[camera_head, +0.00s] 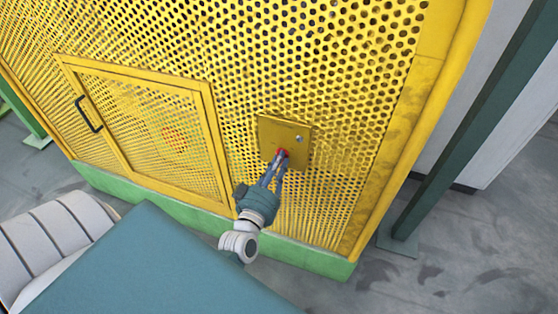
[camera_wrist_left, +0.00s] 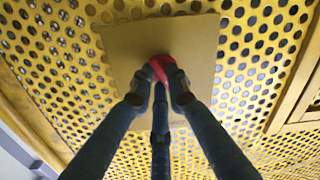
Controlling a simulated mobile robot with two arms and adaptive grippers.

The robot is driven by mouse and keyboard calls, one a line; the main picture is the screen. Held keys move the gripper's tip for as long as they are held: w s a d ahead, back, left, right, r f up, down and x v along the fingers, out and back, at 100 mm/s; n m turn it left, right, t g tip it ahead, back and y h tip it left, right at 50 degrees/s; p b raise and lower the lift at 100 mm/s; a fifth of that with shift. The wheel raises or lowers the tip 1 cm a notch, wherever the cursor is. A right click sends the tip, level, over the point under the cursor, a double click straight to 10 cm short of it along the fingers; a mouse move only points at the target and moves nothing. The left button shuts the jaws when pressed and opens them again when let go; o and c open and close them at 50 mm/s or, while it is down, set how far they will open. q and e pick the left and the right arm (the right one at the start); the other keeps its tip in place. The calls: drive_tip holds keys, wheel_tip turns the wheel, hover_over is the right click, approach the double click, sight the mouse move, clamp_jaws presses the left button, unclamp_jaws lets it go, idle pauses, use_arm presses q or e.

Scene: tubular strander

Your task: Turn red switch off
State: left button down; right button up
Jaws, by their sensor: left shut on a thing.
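The red switch (camera_head: 282,152) sits on a yellow plate (camera_head: 297,133) fixed to the perforated yellow panel. My left gripper (camera_head: 279,160) reaches up to it from below in the head view. In the left wrist view, the fingers of my left gripper (camera_wrist_left: 159,88) are shut on the red switch (camera_wrist_left: 159,66), one finger on each side. The fingertips cover part of the switch, so its exact turned position cannot be told. The plate also shows in the left wrist view (camera_wrist_left: 190,40). My right gripper is in neither view.
A framed mesh door (camera_head: 213,130) with a dark handle (camera_head: 88,114) is to the left. A green base (camera_head: 190,213) runs along the bottom. A dark green post (camera_head: 470,120) stands at right.

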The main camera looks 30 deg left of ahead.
use_arm(q)
drive_tip(key=shift+r+n, duration=0.1)
drive_tip(key=shift+n, duration=1.8)
drive_tip(key=c, duration=1.7)
unclamp_jaws()
drive_tip(key=shift+s, duration=0.1)
drive_tip(key=v, duration=1.1)
drive_tip(key=shift+s, duration=0.4)
